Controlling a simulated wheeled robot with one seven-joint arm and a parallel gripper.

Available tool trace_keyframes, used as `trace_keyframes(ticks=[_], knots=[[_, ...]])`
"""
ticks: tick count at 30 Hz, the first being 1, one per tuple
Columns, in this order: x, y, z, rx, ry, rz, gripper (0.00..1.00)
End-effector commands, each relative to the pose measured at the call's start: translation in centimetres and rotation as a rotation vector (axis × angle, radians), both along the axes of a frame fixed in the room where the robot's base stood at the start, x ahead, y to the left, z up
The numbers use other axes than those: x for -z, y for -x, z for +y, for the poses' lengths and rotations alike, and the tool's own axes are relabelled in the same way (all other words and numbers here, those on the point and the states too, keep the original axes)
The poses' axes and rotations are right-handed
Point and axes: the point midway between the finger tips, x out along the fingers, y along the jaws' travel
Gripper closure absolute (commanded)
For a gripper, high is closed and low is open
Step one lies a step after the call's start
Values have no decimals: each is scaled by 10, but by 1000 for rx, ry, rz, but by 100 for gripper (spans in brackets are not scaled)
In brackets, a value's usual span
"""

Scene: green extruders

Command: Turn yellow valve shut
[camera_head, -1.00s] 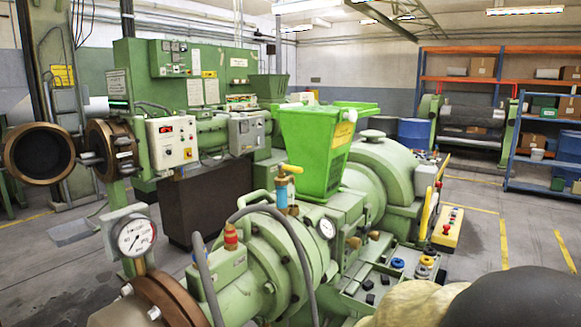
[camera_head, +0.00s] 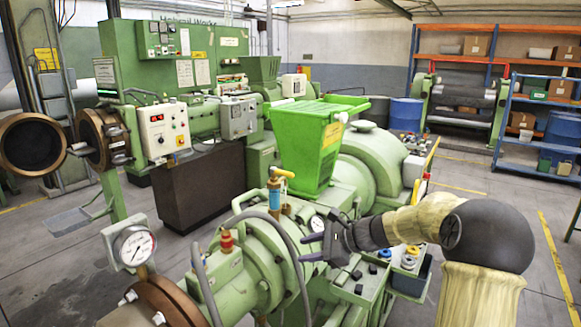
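The yellow valve handle (camera_head: 283,173) sits on top of a blue valve body (camera_head: 275,198) on the green extruder. The handle sticks out sideways to the right, roughly level. My gripper (camera_head: 308,248) is below and to the right of the valve, with two slim fingers spread apart and pointing left. It is empty and apart from the handle. A grey hose passes close to the fingertips, and I cannot tell whether they touch it.
A green hopper (camera_head: 310,148) rises right behind the valve. A round pressure gauge (camera_head: 132,246) and a red-capped fitting (camera_head: 226,241) stand on the front left. A blue shelf (camera_head: 545,142) is at the right, with open floor before it.

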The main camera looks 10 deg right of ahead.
Motion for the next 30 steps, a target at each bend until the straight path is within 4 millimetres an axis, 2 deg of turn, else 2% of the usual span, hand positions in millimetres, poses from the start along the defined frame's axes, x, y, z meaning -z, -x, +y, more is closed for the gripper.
trace_keyframes(ticks=[1, 3, 6, 8, 11, 20, 25, 30], knots=[[-35, -19, -26, 81, -132, -15, 63], [-73, -36, -56, 163, -305, -40, 63], [-113, -49, -93, 234, -485, -77, 63], [-126, -52, -106, 253, -544, -92, 63], [-132, -53, -112, 263, -579, -99, 63], [-131, -54, -110, 262, -573, -98, 63], [-132, -62, -101, 261, -573, -98, 63], [-134, -81, -81, 259, -572, -96, 63]])
